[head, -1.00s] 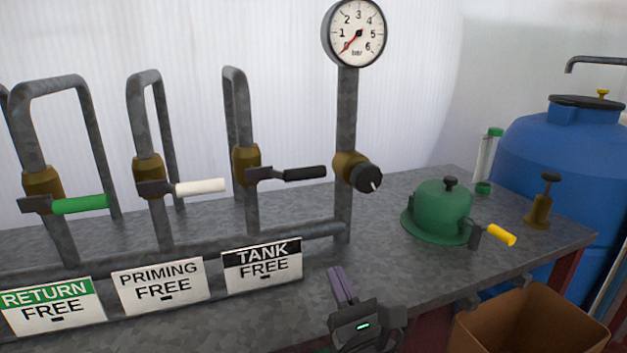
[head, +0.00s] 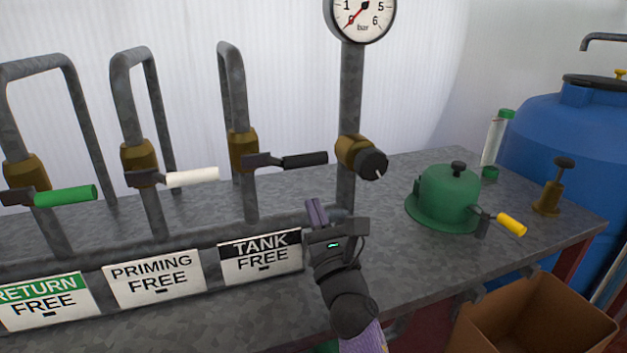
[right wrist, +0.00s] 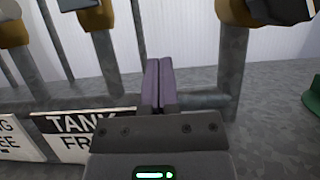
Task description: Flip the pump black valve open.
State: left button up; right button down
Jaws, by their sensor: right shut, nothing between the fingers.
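The black-handled valve (head: 305,160) sits on the third pipe, above the sign reading TANK FREE (head: 262,258). Its handle lies sideways, pointing right from the brass body (head: 243,150). My right gripper (head: 316,212) is shut and empty, below and slightly right of the black handle and apart from it, in front of the lower pipe. In the right wrist view the shut fingers (right wrist: 159,85) point up between the third pipe and the gauge pipe; the black handle is not clearly seen there. My left gripper is not in view.
Valves with a white handle (head: 192,177) and a green handle (head: 65,196) stand to the left. A gauge pipe (head: 350,95) with a black knob (head: 373,164) rises right of the black handle. A green pump (head: 447,197) stands on the bench at right.

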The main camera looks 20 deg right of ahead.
aim_at(288, 160)
pick_arm(q)
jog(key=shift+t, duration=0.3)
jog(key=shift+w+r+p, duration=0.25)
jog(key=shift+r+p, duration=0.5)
jog(key=shift+p, duration=0.05)
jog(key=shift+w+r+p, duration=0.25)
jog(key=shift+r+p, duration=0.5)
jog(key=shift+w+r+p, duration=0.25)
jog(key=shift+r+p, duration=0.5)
jog(key=shift+p, duration=0.05)
pick_arm(e)
jog(key=shift+n+y, duration=0.4)
jog(key=shift+n, duration=0.2)
jog(key=shift+w+r, duration=0.25)
jog(key=shift+r, duration=1.1)
jog(key=shift+w+r, duration=0.25)
jog(key=shift+r, duration=1.05)
